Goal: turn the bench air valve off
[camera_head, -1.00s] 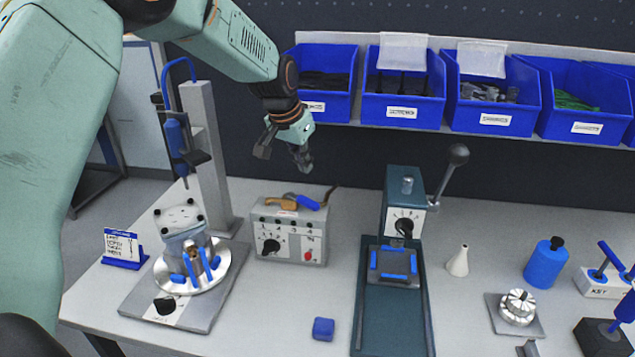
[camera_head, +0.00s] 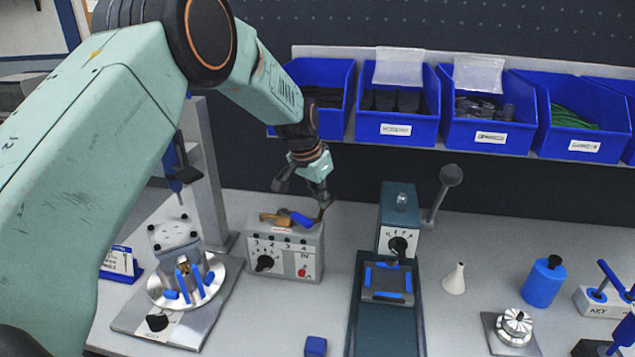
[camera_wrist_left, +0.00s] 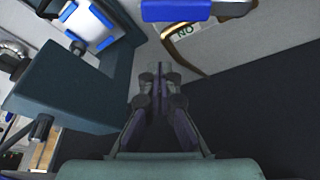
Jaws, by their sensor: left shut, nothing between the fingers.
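The air valve is a brass body (camera_head: 273,218) with a blue lever handle (camera_head: 301,219), lying low on top of the grey control box (camera_head: 262,240). The handle points to the right. In the left wrist view the blue handle (camera_wrist_left: 190,10) is at the top edge, next to a curved brass part (camera_wrist_left: 180,52) with a small tag (camera_wrist_left: 184,32) that seems to read ON. My left gripper (camera_head: 321,203) is shut and empty, just behind and right of the handle. Its fingertips (camera_wrist_left: 158,76) point toward the brass part and look apart from it. My right gripper is not in view.
A teal press (camera_head: 397,220) with a ball-ended lever (camera_head: 451,176) stands right of the box. A round fixture (camera_head: 190,283) on a plate is to the left. Blue bins (camera_head: 395,128) hang on the wall behind. A blue block (camera_head: 316,346) lies in front.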

